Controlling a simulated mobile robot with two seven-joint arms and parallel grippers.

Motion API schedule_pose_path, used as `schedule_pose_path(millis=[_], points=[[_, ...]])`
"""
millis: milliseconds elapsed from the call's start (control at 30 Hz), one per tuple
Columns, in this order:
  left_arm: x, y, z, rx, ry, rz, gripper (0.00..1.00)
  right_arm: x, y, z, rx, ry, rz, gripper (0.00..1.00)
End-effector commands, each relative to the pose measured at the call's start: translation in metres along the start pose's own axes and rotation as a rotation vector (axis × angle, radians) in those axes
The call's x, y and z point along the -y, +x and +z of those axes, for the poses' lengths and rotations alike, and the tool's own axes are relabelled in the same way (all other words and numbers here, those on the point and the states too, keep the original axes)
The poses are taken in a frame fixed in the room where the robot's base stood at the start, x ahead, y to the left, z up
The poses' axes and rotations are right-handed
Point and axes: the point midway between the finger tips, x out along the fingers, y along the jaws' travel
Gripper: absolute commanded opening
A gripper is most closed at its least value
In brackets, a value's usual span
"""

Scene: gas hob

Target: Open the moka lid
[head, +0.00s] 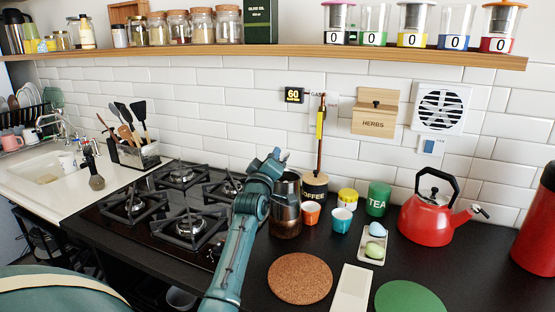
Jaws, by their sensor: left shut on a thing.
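The moka pot (287,217) is a dark metallic vessel standing upright on the black counter, just right of the hob. My left gripper (276,157) is at the top left of the pot, level with its rim. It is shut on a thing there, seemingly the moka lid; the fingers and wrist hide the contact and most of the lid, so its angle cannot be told. My left forearm covers part of the pot's left side. My right gripper is not in view.
The gas hob (146,214) lies left of the pot. An orange cup (311,215), a blue cup (341,222) and the coffee canister (314,189) stand close on its right. A red kettle (425,220) is farther right. A cork mat (300,278) lies in front.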

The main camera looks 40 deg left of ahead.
Motion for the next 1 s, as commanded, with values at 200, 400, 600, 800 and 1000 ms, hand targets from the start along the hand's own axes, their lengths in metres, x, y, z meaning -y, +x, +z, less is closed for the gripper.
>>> schedule_pose_path(millis=[200, 400, 600, 800, 1000], points=[[0.006, -0.001, -0.008, -0.054, -0.203, -0.002, 0.0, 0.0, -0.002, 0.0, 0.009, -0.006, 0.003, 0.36], [0.013, -0.003, -0.014, -0.104, -0.386, -0.002, 0.0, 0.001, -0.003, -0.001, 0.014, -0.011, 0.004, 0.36], [0.021, -0.005, -0.019, -0.15, -0.559, -0.001, 0.0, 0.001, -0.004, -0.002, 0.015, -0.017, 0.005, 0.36], [0.028, -0.007, -0.021, -0.188, -0.702, -0.001, 0.0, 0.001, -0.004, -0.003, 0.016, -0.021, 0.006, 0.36], [0.033, -0.009, -0.023, -0.215, -0.801, 0.0, 0.0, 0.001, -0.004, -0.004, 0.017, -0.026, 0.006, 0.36]])
